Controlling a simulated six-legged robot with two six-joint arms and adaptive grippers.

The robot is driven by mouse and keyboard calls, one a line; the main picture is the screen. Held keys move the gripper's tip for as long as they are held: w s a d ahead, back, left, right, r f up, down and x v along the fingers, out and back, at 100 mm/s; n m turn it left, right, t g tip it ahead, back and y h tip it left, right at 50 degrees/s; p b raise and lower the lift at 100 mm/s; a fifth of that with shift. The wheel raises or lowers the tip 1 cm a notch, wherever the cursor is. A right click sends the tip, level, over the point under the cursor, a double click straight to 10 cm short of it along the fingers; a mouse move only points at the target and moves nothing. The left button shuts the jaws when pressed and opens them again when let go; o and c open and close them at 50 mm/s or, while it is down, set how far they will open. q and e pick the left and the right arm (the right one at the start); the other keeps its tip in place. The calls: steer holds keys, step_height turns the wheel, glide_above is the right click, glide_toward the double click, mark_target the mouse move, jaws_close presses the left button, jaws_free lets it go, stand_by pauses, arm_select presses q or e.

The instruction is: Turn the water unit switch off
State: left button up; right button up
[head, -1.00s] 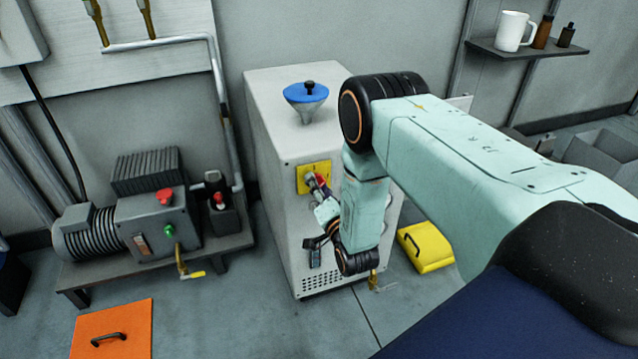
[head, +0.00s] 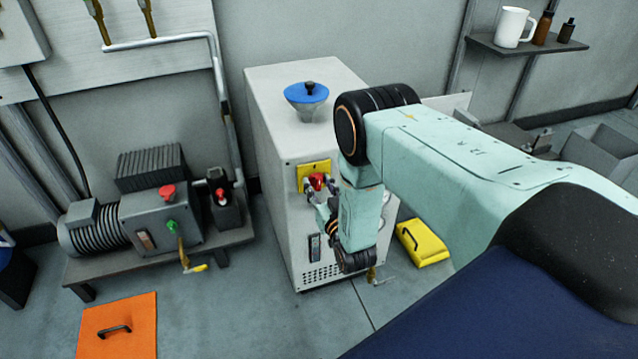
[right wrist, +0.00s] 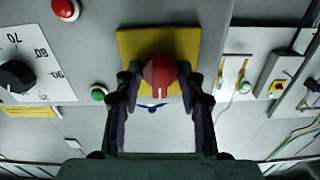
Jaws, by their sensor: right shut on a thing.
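The water unit is a white cabinet (head: 274,150) with a blue-lidded funnel (head: 306,93) on top. Its switch is a red rotary knob (head: 318,182) on a yellow plate (head: 314,168) on the cabinet's front. My right gripper (head: 321,188) is at the knob, its fingers partly hidden behind my own wrist. In the right wrist view the red knob (right wrist: 160,73) sits between the two dark fingertips of the gripper (right wrist: 160,80), which are shut on it. The yellow plate (right wrist: 130,45) shows behind, and a pale mark shows on the knob's rim. My left gripper is out of view.
In the right wrist view a dial (right wrist: 16,78), a red button (right wrist: 66,9) and a green button (right wrist: 98,94) lie left of the knob. A pump bench (head: 225,243) stands left of the cabinet. A yellow case (head: 424,245) lies on the floor to the right.

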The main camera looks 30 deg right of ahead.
steer(key=shift+n, duration=0.4)
steer(key=o, duration=1.2)
steer(key=shift+c, duration=0.2)
steer(key=shift+s, duration=0.1)
steer(key=v, duration=1.2)
steer(key=shift+a, duration=0.1)
